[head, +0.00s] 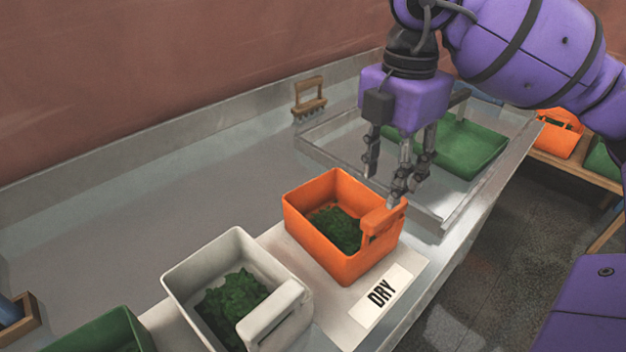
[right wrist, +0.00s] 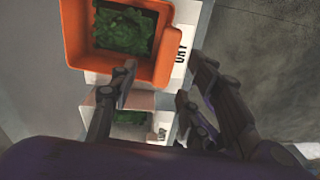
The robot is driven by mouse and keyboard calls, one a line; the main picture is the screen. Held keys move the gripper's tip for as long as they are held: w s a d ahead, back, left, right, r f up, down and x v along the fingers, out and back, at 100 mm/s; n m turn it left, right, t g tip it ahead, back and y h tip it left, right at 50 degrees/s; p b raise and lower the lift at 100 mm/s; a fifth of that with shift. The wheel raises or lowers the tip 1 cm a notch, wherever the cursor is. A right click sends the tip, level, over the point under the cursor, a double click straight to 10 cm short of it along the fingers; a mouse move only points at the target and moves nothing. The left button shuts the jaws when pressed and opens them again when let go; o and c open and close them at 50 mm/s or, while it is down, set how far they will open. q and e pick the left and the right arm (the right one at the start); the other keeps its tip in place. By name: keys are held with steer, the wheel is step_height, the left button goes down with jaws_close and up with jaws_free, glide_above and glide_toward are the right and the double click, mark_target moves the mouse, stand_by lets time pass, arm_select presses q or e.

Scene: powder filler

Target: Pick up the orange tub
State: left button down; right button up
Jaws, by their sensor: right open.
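An orange tub (head: 318,248) with dark green leafy contents stands upright on the metal bench, beside a label reading DRY. Its handle (head: 384,222) is on the right side. My right gripper (head: 388,182) is open and empty, pointing down just above and behind the handle. In the right wrist view the tub (right wrist: 71,38) is at the top, and one finger of the gripper (right wrist: 158,98) overlaps its near wall. I cannot tell whether they touch. My left gripper is not in view.
A white tub (head: 183,297) with green contents stands close to the orange tub's left. A green tub (head: 105,335) is at bottom left. Another green tub (head: 465,148) lies in a metal tray behind my gripper. A second orange tub (head: 556,140) is at far right. The bench's left middle is clear.

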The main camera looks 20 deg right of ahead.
mark_target(386, 209)
steer(key=shift+s+f, duration=0.25)
steer(key=shift+f, duration=0.1)
steer(key=f, duration=0.2)
steer(key=shift+s+f, duration=0.35)
steer(key=shift+s, duration=0.05)
step_height(386, 209, down, 4)
steer(key=shift+w+d+r, duration=0.1)
steer(key=shift+r, duration=0.1)
steer(key=shift+f, duration=0.2)
jaws_close()
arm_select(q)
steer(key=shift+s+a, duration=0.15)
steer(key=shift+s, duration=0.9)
arm_select(e)
steer(key=shift+w, duration=0.1)
